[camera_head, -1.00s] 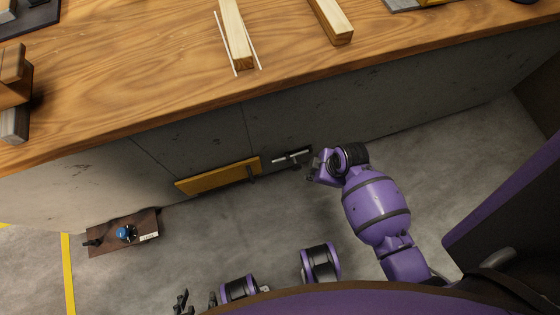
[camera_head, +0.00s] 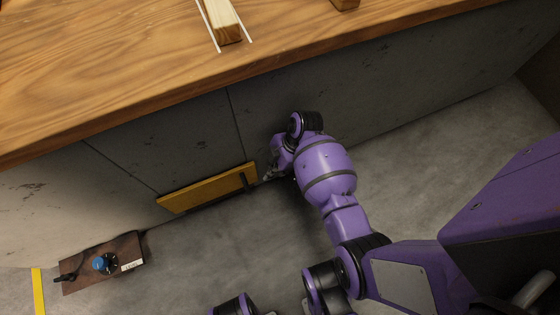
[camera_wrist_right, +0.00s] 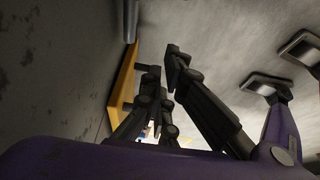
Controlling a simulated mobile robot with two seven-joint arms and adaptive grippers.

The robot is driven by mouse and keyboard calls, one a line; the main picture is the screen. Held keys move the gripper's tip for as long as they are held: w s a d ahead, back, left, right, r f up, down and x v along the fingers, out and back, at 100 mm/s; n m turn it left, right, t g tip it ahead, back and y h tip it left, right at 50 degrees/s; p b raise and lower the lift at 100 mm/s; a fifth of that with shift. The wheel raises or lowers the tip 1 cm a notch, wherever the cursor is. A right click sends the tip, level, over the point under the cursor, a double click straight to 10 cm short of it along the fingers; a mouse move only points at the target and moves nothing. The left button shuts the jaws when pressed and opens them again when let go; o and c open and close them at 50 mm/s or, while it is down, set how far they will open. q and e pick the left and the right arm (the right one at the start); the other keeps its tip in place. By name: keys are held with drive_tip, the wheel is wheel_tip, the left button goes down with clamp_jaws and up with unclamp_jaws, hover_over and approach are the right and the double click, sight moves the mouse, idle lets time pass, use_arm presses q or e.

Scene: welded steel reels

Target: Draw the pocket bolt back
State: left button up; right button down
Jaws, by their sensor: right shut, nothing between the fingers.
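The bolt is hidden in the head view now, behind my right gripper and wrist. My left gripper is out of view.
The wooden bench top (camera_head: 110,70) overhangs the grey front (camera_head: 190,140). A wooden block (camera_head: 224,22) sits near its edge between white lines. A brown box with a blue knob (camera_head: 103,263) stands on the floor at left. The concrete floor (camera_head: 430,160) at right is clear.

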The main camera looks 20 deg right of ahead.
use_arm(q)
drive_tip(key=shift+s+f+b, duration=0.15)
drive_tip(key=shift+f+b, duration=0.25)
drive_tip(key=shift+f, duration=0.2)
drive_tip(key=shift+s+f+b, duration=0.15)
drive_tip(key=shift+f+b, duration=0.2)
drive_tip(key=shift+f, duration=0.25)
use_arm(e)
drive_tip(key=d+f, duration=0.2)
drive_tip(key=d, duration=0.1)
drive_tip(key=shift+d+f, duration=0.15)
drive_tip(key=shift+f, duration=0.15)
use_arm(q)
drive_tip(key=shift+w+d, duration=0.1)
use_arm(e)
drive_tip(key=d+p, duration=0.3)
drive_tip(key=shift+w+d+r, duration=0.2)
drive_tip(key=shift+w+r, duration=0.05)
drive_tip(key=shift+s+d+f+p, duration=0.1)
drive_tip(key=shift+d+f+p, duration=0.05)
drive_tip(key=shift+d, duration=0.45)
drive_tip(key=shift+d+f+p, duration=0.1)
drive_tip(key=shift+d+p, duration=0.05)
drive_tip(key=shift+d, duration=0.45)
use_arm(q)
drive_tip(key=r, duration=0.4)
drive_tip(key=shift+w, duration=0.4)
use_arm(e)
drive_tip(key=shift+d, duration=0.3)
